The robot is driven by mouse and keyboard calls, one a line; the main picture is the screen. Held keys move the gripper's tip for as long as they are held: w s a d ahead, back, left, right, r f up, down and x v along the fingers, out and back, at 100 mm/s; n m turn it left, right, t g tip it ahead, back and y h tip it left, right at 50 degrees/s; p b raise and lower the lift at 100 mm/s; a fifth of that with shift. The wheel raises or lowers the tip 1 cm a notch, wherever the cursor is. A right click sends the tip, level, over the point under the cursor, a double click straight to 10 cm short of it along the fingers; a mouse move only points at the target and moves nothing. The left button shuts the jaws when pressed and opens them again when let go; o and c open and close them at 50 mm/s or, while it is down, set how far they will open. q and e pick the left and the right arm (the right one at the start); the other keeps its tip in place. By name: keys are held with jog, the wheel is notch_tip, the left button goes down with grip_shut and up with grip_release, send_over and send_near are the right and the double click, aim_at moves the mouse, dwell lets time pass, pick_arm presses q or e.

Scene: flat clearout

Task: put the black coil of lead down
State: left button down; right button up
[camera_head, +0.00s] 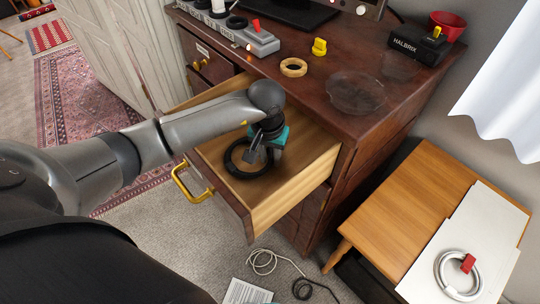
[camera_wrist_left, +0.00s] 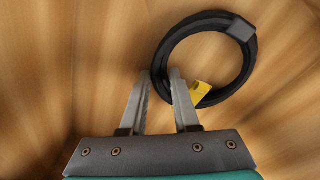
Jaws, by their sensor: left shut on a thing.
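The black coil of lead (camera_head: 229,165) is a dark ring inside the open wooden drawer (camera_head: 322,180). My left gripper (camera_head: 262,152) is down in the drawer, shut on the ring's edge. In the left wrist view the coil (camera_wrist_left: 250,68) extends up and right from the fingertips of my left gripper (camera_wrist_left: 161,82). It has a yellow tag (camera_wrist_left: 201,92) by the right finger and a dark grey block at its top right. I cannot tell whether the coil touches the drawer floor. My right gripper is not in view.
The drawer's front has a yellow handle (camera_head: 190,184). On the dresser top (camera_head: 310,95) are a tan ring (camera_head: 293,67), a power strip (camera_head: 249,38) and a black box (camera_head: 420,45). A wooden side table (camera_head: 415,205) with a white coil (camera_head: 440,273) stands at right. Cables (camera_head: 268,262) lie on the carpet.

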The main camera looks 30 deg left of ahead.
pick_arm(q)
jog(key=c, duration=0.7)
grip_release()
jog(key=shift+o, duration=0.2)
jog(key=shift+r+p, duration=0.15)
jog(key=shift+p, duration=0.15)
notch_tip(320, 180, up, 12)
jog(key=s+p, duration=0.1)
jog(key=shift+s+d+p, duration=0.15)
jog(key=shift+s+p, duration=0.1)
jog(key=shift+p, duration=0.05)
